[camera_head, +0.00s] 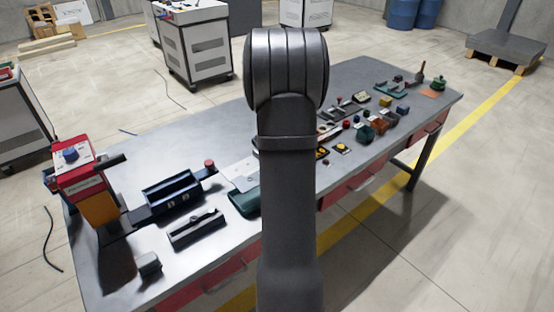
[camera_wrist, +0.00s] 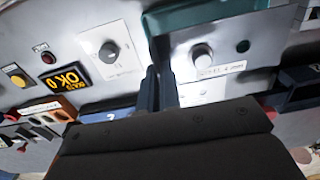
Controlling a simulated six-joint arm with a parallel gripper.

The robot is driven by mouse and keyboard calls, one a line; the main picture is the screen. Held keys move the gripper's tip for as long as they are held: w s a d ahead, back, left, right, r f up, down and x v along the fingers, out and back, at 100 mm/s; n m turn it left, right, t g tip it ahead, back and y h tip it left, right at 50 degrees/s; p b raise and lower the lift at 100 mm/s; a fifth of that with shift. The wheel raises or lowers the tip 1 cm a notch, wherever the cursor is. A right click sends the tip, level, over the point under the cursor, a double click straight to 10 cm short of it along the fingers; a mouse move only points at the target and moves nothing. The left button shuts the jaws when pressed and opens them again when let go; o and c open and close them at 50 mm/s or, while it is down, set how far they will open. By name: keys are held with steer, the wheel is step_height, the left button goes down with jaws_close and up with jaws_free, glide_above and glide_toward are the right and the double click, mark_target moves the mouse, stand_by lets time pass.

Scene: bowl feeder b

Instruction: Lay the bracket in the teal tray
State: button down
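A dark teal tray (camera_head: 241,203) lies on the table just left of my arm in the head view, partly hidden by it. A teal edge, probably the same tray, crosses the top of the wrist view (camera_wrist: 195,14). My gripper (camera_wrist: 160,78) points at the table with its two dark fingers close together, and no held thing shows between them. In the head view my arm hides the gripper. I cannot pick out the bracket with certainty in either view; it may be among the small parts or hidden.
The grey table (camera_head: 120,290) has a red machine (camera_head: 80,185), a dark blue open box (camera_head: 171,193), a slotted grey fixture (camera_head: 196,229) and a small dark block (camera_head: 149,264). Several small parts crowd the right side. Panels with knobs (camera_wrist: 110,52) lie near the fingers.

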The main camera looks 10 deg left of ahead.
steer(key=shift+f, duration=2.5)
steer(key=shift+f, duration=0.75)
steer(key=c, duration=1.6)
jaws_free()
steer(key=shift+o, duration=0.2)
step_height(320, 180, up, 17)
steer(key=shift+r, duration=0.2)
steer(key=shift+f, duration=0.1)
